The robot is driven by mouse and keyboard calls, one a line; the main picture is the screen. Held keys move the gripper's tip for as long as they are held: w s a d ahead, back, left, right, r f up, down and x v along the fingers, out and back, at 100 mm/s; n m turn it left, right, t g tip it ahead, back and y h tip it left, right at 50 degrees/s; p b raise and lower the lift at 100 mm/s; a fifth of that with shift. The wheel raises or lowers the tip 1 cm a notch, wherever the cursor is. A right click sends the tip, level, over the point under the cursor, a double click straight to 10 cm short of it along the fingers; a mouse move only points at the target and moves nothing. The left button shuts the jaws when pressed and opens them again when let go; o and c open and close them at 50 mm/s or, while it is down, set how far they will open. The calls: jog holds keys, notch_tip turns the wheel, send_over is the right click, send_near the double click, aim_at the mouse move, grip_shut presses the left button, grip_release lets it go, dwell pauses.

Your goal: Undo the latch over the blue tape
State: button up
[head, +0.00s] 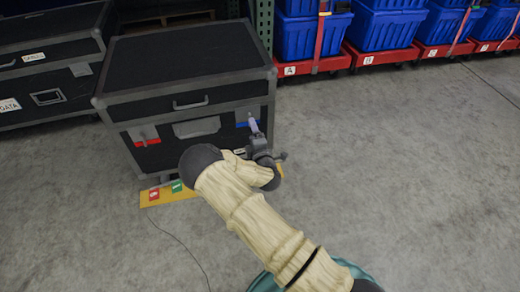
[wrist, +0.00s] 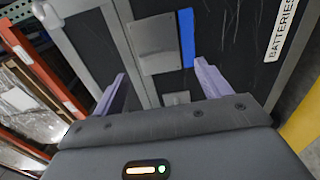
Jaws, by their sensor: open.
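A black case (head: 190,58) with grey metal edges stands on the floor, its lid down. A grey latch plate (wrist: 155,45) is on its front right, with a strip of blue tape (wrist: 187,38) beside it in the wrist view. The blue tape also shows in the head view (head: 243,125), partly hidden by my gripper (head: 253,126). My gripper (wrist: 162,82) is open, its two lavender fingers apart, with the latch plate beyond and between them. I see no clear contact. A second latch with red tape (head: 146,141) is at the front left.
A yellow board (head: 155,197) with a red and a green button lies before the case, with a cable. Another black case (head: 45,75) stands at left. Blue totes (head: 307,38) on red dollies line the back. The right floor is clear.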

jog(key=p+v, duration=0.2)
jog(key=v, duration=0.8)
jog(key=shift+p, duration=0.4)
jog(key=d+r+m+g+h+p, duration=0.2)
jog(key=d+r+m+g+h, duration=0.5)
jog(key=d+m, duration=0.55)
jog(key=s+d+r+m+g+y+p, duration=0.3)
jog(key=s+r+m+g, duration=0.55)
jog(key=s+r, duration=1.05)
notch_tip(320, 180, up, 36)
jog(key=s+h+p, duration=0.1)
jog(key=s+p, duration=0.1)
jog(key=p, duration=3.5)
jog(key=shift+s+d+t+p, duration=0.2)
jog(key=shift+d+t+p, duration=0.15)
jog(key=shift+d, duration=0.1)
